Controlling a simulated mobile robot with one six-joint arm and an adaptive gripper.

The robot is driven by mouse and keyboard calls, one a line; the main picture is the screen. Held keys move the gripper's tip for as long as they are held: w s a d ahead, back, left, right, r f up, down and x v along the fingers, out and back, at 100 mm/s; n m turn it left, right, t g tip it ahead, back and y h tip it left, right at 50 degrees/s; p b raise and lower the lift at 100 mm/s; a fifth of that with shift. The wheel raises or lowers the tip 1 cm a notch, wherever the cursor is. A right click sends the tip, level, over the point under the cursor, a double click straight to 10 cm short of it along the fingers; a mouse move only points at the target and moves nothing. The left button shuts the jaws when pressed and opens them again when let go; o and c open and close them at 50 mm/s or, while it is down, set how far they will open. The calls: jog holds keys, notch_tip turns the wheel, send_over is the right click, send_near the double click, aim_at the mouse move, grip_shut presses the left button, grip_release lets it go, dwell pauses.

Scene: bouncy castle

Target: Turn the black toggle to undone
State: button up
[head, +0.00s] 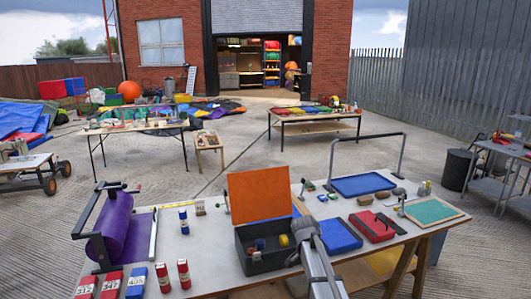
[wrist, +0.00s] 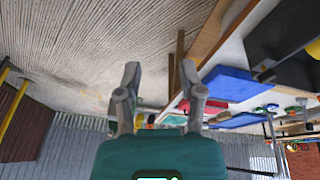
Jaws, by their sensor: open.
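I cannot make out the black toggle for certain. A red board (head: 377,226) with a dark part on it lies on the workbench (head: 205,262), right of the blue tray (head: 340,235); whether that part is the toggle is too small to tell. In the wrist view the red board (wrist: 208,103) shows to the right of my gripper. My gripper (wrist: 160,75) is open and empty, with bare concrete between and beyond its fingers. It is clear of the bench things.
An open black box (head: 262,262) with an orange lid (head: 259,194) stands left of my arm. A purple roll (head: 118,232) on a frame, several cans and a green framed panel (head: 433,211) share the bench. A metal hoop stands behind the blue mat (head: 362,185).

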jog(key=s+f+n+y+b, duration=0.1)
jog(key=s+f+n+b, duration=0.1)
jog(key=s, duration=0.5)
jog(key=s+f+n+y+b, duration=0.1)
jog(key=s+f+n, duration=0.1)
jog(key=s+n, duration=0.3)
jog(key=s+f+n+g+y+b, duration=0.1)
jog(key=s+n, duration=0.3)
jog(key=s, duration=0.6)
jog(key=shift+s+a+f+b, duration=0.15)
jog(key=shift+a+f+b, duration=0.15)
jog(key=shift+f+b, duration=0.55)
jog(key=shift+f, duration=0.2)
notch_tip(320, 180, down, 45)
jog(key=b, duration=4.5)
jog(key=shift+s, duration=0.2)
